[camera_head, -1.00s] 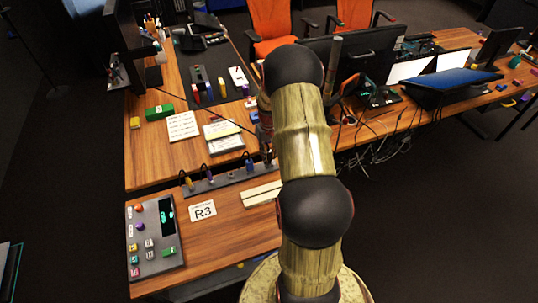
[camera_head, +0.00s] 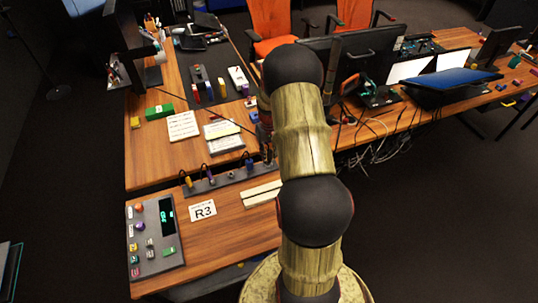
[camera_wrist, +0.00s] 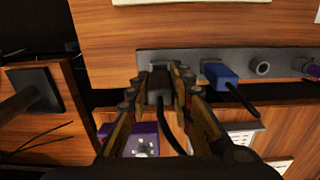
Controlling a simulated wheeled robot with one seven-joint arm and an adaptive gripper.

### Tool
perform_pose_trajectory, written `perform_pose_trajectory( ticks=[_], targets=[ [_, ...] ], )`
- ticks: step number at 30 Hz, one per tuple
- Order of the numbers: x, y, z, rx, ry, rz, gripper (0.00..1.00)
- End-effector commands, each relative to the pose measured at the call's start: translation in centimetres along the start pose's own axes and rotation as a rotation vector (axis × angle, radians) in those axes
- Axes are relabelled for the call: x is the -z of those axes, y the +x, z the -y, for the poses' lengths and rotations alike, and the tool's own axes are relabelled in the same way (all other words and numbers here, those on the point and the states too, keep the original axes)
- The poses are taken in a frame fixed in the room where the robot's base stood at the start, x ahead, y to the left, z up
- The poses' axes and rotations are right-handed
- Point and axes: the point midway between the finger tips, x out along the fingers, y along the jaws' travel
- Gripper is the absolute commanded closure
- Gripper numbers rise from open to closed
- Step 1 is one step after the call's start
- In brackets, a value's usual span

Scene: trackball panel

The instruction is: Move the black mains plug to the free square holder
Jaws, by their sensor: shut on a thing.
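My gripper (camera_wrist: 160,76) is shut on the black mains plug (camera_wrist: 160,88), with a black cable trailing back towards the wrist. In the wrist view it is over the left end of the grey holder strip (camera_wrist: 207,56). The fingers cover the plug's sides, and I cannot tell whether it sits in the strip or just above it. To its right are a blue plug (camera_wrist: 220,75) and an empty round holder (camera_wrist: 262,68). In the head view the strip (camera_head: 222,180) also shows; my arm hides most of the gripper. No free square holder is clearly visible.
A purple box (camera_wrist: 140,140) lies beneath the fingers in the wrist view.

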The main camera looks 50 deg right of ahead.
Motion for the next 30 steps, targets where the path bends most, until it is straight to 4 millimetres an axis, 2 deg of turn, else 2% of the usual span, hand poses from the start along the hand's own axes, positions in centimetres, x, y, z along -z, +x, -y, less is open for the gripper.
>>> perform_pose_trajectory(
  ticks=[13, 30],
  targets=[
    [0.0, 0.1, 0.0, 0.0, 0.0, 0.0, 0.98],
    [0.0, 1.3, 0.0, 0.0, 0.0, -0.001, 0.98]
  ],
)
